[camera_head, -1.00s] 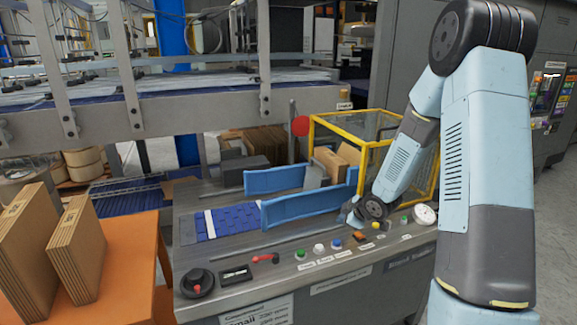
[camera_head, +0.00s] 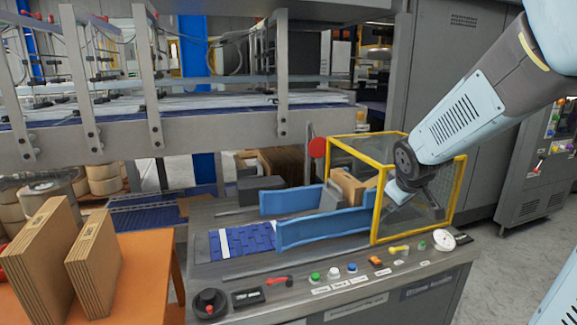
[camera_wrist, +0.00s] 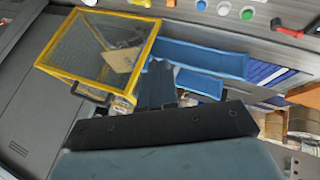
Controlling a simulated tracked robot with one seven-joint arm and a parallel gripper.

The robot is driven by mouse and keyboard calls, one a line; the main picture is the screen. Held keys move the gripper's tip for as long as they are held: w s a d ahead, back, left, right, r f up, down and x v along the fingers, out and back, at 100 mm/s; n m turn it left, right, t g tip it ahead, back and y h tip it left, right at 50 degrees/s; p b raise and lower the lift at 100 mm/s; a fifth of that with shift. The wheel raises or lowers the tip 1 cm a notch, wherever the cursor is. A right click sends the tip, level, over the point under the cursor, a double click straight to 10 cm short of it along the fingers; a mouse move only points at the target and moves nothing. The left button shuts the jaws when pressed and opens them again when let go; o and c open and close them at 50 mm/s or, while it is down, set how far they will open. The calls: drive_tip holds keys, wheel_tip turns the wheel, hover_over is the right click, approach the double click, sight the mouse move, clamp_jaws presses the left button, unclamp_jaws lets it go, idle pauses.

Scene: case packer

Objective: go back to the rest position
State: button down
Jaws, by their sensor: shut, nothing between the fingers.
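My gripper (camera_wrist: 158,78) shows as a dark shape in the middle of the wrist view, shut with nothing in it. In the head view my arm reaches in from the upper right, and its wrist end is in front of the yellow-framed guard (camera_head: 376,214). The fingertips are hard to make out there. The guard, with mesh or clear panels, also shows in the wrist view (camera_wrist: 97,80), beyond my gripper. Below my wrist in the head view is the control panel, with a green button (camera_head: 315,277), a blue button (camera_head: 351,267) and a yellow knob (camera_head: 399,249).
Blue guide rails (camera_head: 322,228) flank the blue belt (camera_head: 243,241). A brown carton (camera_head: 352,187) stands inside the guard. Flat cartons (camera_head: 93,262) stand on an orange table (camera_head: 148,262) at left. Grey floor is open at right.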

drive_tip(key=s+a+r+m+y, duration=0.1)
drive_tip(key=s+a+r+m, duration=0.1)
drive_tip(key=s, duration=0.8)
drive_tip(key=s+a+r+m+g+y, duration=0.1)
drive_tip(key=s+r, duration=0.4)
drive_tip(key=s, duration=0.6)
drive_tip(key=a+m, duration=0.1)
drive_tip(key=m, duration=0.1)
drive_tip(key=shift+r+m+g, duration=0.15)
drive_tip(key=shift+m+g, duration=0.15)
drive_tip(key=shift+m, duration=0.1)
drive_tip(key=shift+w, duration=0.1)
